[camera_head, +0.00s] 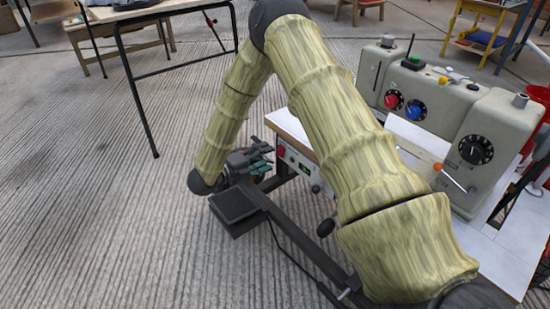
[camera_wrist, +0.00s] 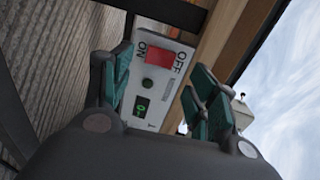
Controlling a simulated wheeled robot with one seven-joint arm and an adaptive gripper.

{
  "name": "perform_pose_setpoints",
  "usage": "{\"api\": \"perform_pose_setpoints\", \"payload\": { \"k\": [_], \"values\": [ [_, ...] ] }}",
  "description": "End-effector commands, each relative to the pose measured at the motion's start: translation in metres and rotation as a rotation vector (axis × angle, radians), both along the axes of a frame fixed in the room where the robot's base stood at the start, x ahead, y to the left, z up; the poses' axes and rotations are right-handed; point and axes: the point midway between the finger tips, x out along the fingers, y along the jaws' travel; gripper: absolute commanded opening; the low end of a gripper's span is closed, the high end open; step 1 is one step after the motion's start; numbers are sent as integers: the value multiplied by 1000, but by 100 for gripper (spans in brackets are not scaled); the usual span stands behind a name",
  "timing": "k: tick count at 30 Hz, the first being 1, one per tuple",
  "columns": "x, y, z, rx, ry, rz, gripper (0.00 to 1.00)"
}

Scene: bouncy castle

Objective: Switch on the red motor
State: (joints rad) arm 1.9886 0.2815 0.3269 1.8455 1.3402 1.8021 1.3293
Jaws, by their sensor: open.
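A control box (camera_head: 298,167) with a red part hangs under the front edge of the sewing machine's table. In the wrist view its pale panel (camera_wrist: 172,98) carries a red rocker switch (camera_wrist: 158,58) between the labels ON and OFF. A dark round button and a small lit green display (camera_wrist: 141,106) sit beside the switch. I cannot tell which side of the rocker is pressed in. My gripper (camera_wrist: 160,66) is open, its teal fingers on either side of the panel. In the head view my gripper (camera_head: 256,158) is just left of the box; contact cannot be told.
The grey sewing machine (camera_head: 440,110) stands on the white-topped table. Dark frame bars (camera_head: 290,232) and a dark pedal (camera_head: 234,204) lie below the box. Another table (camera_head: 150,12) stands at the back left. The ribbed floor at left is clear.

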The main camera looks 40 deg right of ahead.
Motion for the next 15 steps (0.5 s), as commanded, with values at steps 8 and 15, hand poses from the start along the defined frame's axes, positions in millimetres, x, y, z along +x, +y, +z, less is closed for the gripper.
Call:
{"api": "perform_pose_setpoints", "payload": {
  "k": [8, 15],
  "values": [
    [3, -38, -8, 0, -1, -1, 59],
    [3, -49, -8, 1, 0, 0, 59]
  ]
}}
